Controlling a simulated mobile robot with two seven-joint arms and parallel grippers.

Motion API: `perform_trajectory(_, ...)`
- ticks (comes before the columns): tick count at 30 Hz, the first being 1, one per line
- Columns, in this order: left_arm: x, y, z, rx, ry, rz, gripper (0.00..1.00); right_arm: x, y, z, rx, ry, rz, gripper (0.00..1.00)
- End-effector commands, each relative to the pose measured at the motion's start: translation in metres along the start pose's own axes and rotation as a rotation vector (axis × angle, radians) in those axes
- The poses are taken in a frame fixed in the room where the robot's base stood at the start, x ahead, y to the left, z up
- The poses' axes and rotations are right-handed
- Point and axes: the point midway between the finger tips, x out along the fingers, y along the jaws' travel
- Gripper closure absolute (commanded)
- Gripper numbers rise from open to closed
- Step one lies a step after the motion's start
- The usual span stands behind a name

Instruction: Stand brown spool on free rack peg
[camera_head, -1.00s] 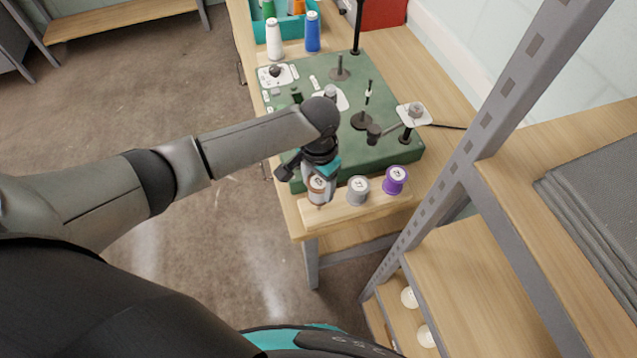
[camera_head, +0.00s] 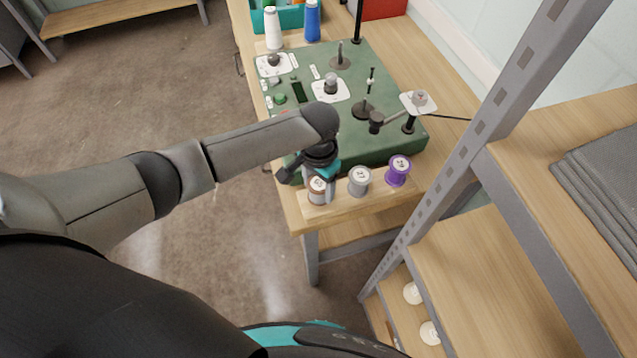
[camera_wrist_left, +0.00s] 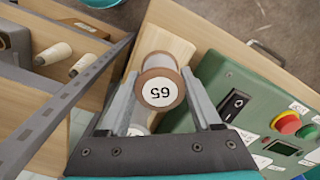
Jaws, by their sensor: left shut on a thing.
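My left gripper (camera_head: 318,192) is shut on the brown spool (camera_head: 317,184), which is upright over the left end of the wooden rack (camera_head: 343,206). In the left wrist view the spool (camera_wrist_left: 160,68) shows its white "65" label between the two fingers of the gripper (camera_wrist_left: 161,105). A grey spool (camera_head: 360,182) and a purple spool (camera_head: 397,174) stand on the rack to its right. The peg under the brown spool is hidden, and I cannot tell whether the spool touches the rack. My right gripper is not in view.
A green machine box (camera_head: 385,150) with knobs and posts stands close behind the rack. White (camera_head: 272,28) and blue (camera_head: 312,22) cones stand beyond it. A grey metal shelf upright (camera_head: 490,120) is at the right.

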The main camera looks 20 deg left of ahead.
Motion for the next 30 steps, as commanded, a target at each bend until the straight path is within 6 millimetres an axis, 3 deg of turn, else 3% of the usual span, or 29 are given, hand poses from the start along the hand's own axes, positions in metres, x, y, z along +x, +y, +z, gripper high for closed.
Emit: perform_trajectory(30,0.014,0.0,0.0,0.001,0.0,0.001,0.75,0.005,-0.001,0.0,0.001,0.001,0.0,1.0)
